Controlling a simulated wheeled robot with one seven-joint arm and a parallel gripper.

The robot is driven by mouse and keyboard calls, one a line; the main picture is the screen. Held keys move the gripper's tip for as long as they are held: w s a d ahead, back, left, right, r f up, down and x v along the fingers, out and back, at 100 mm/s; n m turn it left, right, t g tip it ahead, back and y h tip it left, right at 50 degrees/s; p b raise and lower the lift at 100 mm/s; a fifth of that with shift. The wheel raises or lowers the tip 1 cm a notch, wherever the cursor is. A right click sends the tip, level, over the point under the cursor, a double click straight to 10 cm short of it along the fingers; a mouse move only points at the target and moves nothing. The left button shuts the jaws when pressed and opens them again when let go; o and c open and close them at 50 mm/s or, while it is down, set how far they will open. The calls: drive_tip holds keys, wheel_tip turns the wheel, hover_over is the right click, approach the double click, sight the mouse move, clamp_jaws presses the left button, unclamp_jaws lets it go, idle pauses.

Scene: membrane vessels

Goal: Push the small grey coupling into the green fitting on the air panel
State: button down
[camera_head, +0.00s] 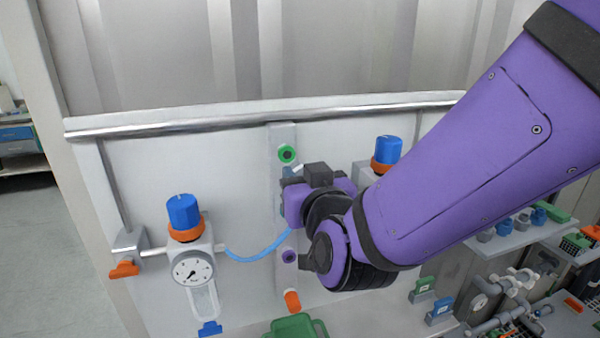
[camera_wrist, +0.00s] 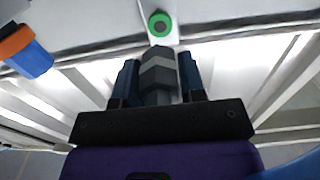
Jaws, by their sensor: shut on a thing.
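The green fitting (camera_head: 287,154) is a green ring with a dark centre, high on the grey strip of the air panel (camera_head: 140,190). It also shows at the top of the wrist view (camera_wrist: 160,23). My gripper (camera_wrist: 158,72) is shut on the small grey coupling (camera_wrist: 159,84), held between two dark blue fingers. In the wrist view the coupling points at the green fitting, its tip just below the ring. I cannot tell whether they touch. In the head view my wrist hides most of the coupling, and the gripper is just below and right of the fitting.
A regulator with a blue knob (camera_head: 183,212) and a gauge (camera_head: 192,270) is on the left; a light blue hose (camera_head: 262,250) runs from it behind my gripper. Another blue knob (camera_head: 388,150) is close right of my wrist. Purple (camera_head: 289,256) and orange (camera_head: 292,300) fittings are below.

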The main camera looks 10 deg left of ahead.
sight(287, 155)
drive_tip(key=shift+w+a, duration=0.1)
drive_tip(key=shift+x, duration=2.75)
drive_tip(key=shift+w+a, duration=0.25)
drive_tip(key=shift+w, duration=0.2)
idle(0.8)
drive_tip(key=c, duration=0.6)
unclamp_jaws()
drive_tip(key=v, duration=1.1)
drive_tip(key=shift+w, duration=0.15)
